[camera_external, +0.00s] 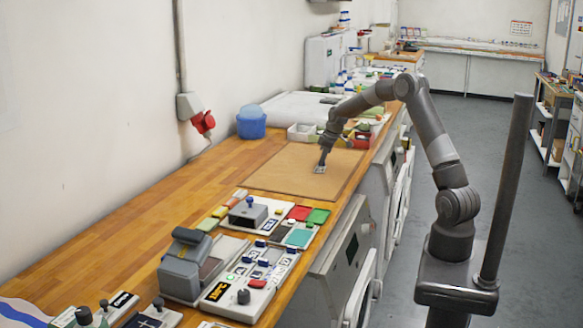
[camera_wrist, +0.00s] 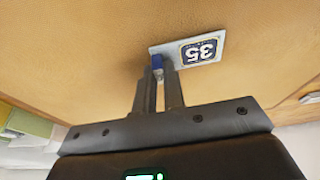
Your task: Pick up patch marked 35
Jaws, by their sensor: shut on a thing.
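The patch marked 35 (camera_wrist: 203,49) is a small light grey piece with a dark blue field, a yellowish border and white digits, upside down in the wrist view. In the external view the patch (camera_external: 319,169) is a small pale piece at the tan board. My gripper (camera_wrist: 162,72) is shut on a small blue part (camera_wrist: 157,62) at the edge of the patch. In the external view my gripper (camera_external: 321,162) points down at the tan board (camera_external: 275,178). I cannot tell whether the patch touches the board.
A wooden bench (camera_external: 150,208) runs along the wall. Trays with coloured pieces (camera_external: 300,214) and a grey press-like device (camera_external: 186,266) stand in front. A blue tub (camera_external: 251,124) and small bins (camera_external: 301,132) stand behind the board. The board around the patch is clear.

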